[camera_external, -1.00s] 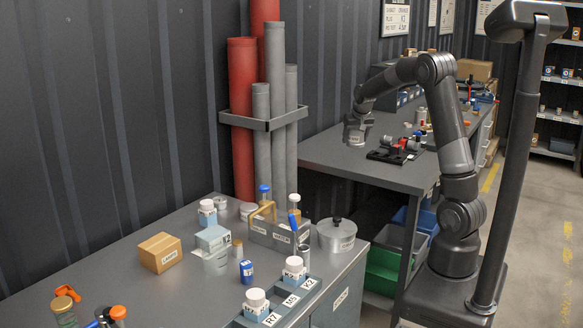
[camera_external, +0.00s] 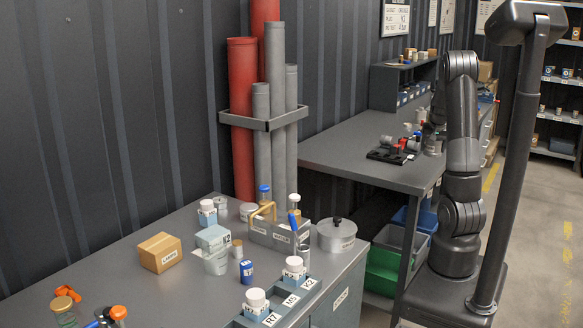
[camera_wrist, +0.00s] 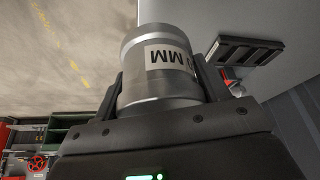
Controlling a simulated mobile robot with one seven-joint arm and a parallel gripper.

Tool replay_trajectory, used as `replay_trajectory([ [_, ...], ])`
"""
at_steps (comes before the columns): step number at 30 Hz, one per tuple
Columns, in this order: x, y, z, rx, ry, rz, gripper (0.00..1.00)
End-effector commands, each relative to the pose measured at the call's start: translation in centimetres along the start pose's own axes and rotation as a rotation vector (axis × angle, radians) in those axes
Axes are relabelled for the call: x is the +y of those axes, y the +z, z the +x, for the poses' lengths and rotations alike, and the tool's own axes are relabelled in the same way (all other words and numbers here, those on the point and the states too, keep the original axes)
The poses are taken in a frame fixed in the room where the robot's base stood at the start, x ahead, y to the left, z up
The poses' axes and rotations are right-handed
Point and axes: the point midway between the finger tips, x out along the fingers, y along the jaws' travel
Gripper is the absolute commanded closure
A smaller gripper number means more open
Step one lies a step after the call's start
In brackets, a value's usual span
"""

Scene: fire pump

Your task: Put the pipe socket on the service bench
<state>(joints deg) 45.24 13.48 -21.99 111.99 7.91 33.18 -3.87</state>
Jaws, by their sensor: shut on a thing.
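The pipe socket (camera_wrist: 160,90) is a silvery grey cylinder with a white label ending in "MM". In the wrist view it sits between the two dark fingers of my gripper (camera_wrist: 163,80), which is shut on it. In the external view my gripper (camera_external: 432,140) is at the right side of the far grey bench (camera_external: 340,153), partly hidden behind my arm. The socket is hard to make out there, and I cannot tell how high it is. A near grey bench (camera_external: 110,230) fills the lower left. No visible label says which is the service bench.
A black rack (camera_external: 390,156) with small parts stands on the far bench, close to my gripper; it also shows in the wrist view (camera_wrist: 243,50). The far bench's left part is bare. Upright pipes (camera_external: 262,150) stand between the benches. The near bench holds boxes and bottles.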

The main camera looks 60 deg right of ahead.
Motion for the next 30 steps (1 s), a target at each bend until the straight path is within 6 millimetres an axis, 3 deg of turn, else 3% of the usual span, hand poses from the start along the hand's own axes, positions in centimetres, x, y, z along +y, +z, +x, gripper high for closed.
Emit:
replay_trajectory([
  [6,-5.0,-0.1,3.4,-0.002,0.000,-0.006,0.66],
  [12,-8.4,-0.2,5.7,0.000,0.000,-0.004,0.66],
  [19,-9.3,0.0,6.7,0.000,0.000,-0.001,0.66],
  [27,-9.3,1.3,9.9,0.000,0.000,-0.001,0.66],
  [30,-9.3,1.3,10.0,0.002,-0.001,-0.001,0.66],
])
